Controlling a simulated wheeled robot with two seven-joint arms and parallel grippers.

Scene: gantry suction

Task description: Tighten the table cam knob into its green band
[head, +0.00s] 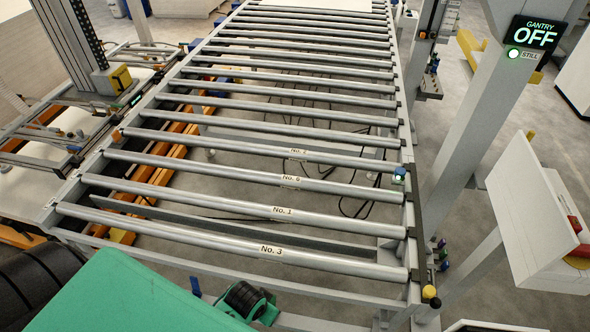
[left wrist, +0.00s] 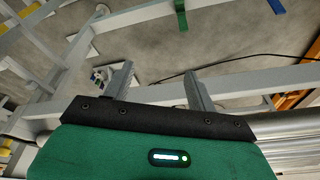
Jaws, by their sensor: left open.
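I cannot tell for sure which part is the table cam knob. A yellow knob (head: 429,291) sits at the front right corner of the roller table (head: 414,250). A blue-topped knob with a green glow (head: 399,175) is further back on the right rail. An orange knob (head: 116,135) is on the left rail. No green band can be made out clearly. My left gripper (left wrist: 158,85) is open and empty in the left wrist view, its two grey fingers apart above the floor, near grey frame bars. My right gripper is not in view.
Metal rollers (head: 270,212) with number labels span the table, with open gaps between them. A grey post (head: 465,130) carries a sign (head: 536,37) reading "GANTRY OFF" and "STILL". A white console (head: 535,215) with a red button stands at the right. Cables lie on the floor.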

